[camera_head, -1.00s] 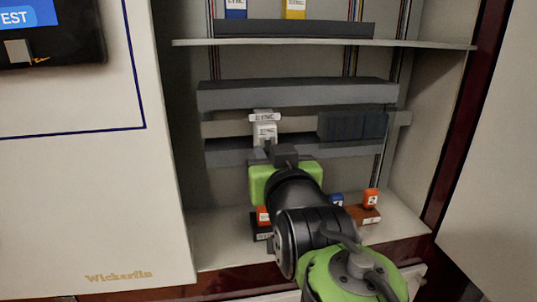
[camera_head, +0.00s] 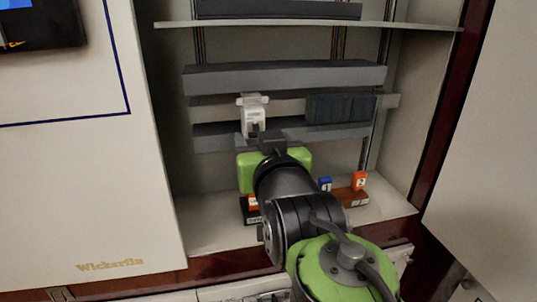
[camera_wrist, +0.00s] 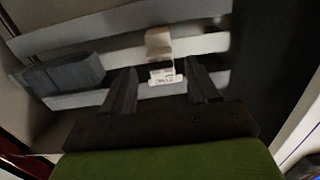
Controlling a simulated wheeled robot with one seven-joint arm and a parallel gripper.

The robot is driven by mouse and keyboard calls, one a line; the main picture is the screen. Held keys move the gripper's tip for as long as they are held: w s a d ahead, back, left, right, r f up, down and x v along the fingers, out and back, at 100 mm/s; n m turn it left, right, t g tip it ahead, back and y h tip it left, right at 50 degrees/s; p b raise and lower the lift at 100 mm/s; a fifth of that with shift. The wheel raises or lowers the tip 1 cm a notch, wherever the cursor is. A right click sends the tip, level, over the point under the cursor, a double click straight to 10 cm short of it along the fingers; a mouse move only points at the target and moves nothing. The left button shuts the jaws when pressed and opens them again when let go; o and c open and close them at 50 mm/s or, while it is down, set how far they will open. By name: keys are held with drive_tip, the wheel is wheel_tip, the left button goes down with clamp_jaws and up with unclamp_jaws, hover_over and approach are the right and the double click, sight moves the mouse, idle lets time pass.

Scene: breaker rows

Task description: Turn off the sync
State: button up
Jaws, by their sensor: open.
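A white breaker labelled SYNC (camera_head: 252,113) sits on the rail at the left of the middle row in the head view. It also shows in the wrist view (camera_wrist: 160,58), where its label is upside down. My gripper (camera_head: 271,138) is at the lower front of this breaker. In the wrist view, my gripper's two fingers (camera_wrist: 162,88) are apart, one on each side of the breaker's labelled end, with nothing held between them. The fingertips are partly hidden by the wrist in the head view. I cannot tell whether a finger touches the breaker.
A dark block of breakers (camera_head: 341,108) fills the right of the same rail; it also shows in the wrist view (camera_wrist: 62,75). Grey duct bars run above and below. A shelf (camera_head: 400,27) is above.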

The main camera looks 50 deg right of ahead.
drive_tip(key=p+v, duration=0.2)
drive_tip(key=v, duration=1.3)
drive_tip(key=shift+w+f, duration=0.1)
drive_tip(key=shift+f, duration=0.05)
